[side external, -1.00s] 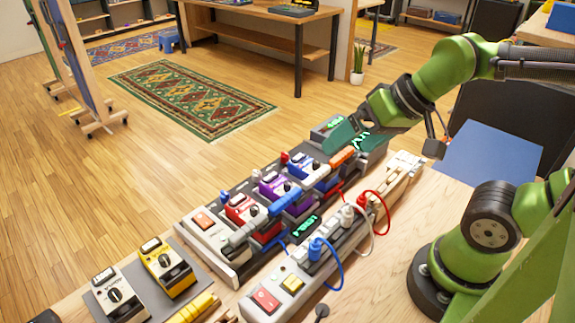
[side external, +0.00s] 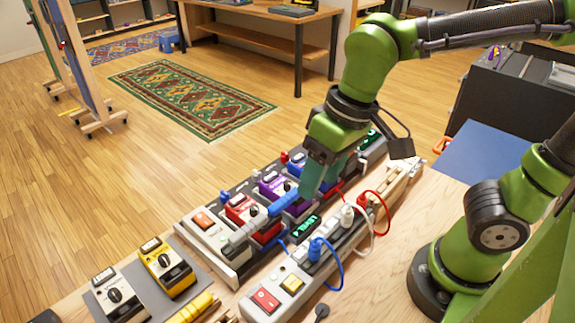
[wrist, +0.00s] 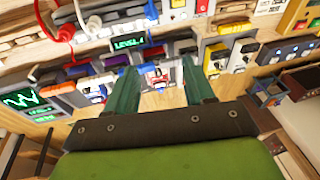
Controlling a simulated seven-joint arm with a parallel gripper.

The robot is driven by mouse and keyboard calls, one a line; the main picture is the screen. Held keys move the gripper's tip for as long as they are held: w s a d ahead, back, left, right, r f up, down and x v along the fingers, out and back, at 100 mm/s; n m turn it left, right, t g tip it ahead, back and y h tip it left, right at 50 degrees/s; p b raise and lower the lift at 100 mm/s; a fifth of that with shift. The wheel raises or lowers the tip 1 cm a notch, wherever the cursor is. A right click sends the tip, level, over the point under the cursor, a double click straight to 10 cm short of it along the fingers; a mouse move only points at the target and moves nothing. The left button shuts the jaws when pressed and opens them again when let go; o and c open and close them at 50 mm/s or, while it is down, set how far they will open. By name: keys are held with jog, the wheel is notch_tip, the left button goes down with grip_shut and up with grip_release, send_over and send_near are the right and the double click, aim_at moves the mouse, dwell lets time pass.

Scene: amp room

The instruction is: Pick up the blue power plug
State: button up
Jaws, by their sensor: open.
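The blue power plug (side external: 315,250) stands in the grey power strip (side external: 290,270), with a blue cable looping from it to the right. In the wrist view, a blue item at the top edge (wrist: 151,9) may be this plug; I cannot tell for sure. My gripper (side external: 311,190) points down over the pedalboard (side external: 232,270), behind the plug and apart from it. Its two green fingers (wrist: 160,75) are spread with nothing between them in the wrist view. The fingertips are partly lost against the pedals in the side view.
A white plug (side external: 347,215) and a red plug with a red cable (side external: 387,215) stand farther along the strip. Several coloured pedals, including a red one (side external: 240,210), crowd the board. Two loose pedals, one yellow (side external: 167,265), lie at the front left.

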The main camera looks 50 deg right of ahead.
aim_at(315, 242)
jog(key=f, duration=0.3)
jog(key=s+a+f+g+h, duration=0.1)
jog(key=f, duration=0.3)
jog(key=a+f+g+h, duration=0.1)
jog(key=f, duration=0.2)
jog(key=shift+s+a+f, duration=0.2)
jog(key=shift+a, duration=0.05)
jog(key=shift+w+d+f, duration=0.1)
jog(key=shift+d+f, duration=0.1)
jog(key=shift+f, duration=1.15)
jog(key=shift+w+d+f, duration=0.1)
jog(key=shift+d+f, duration=0.05)
jog(key=shift+f, duration=1.15)
grip_shut()
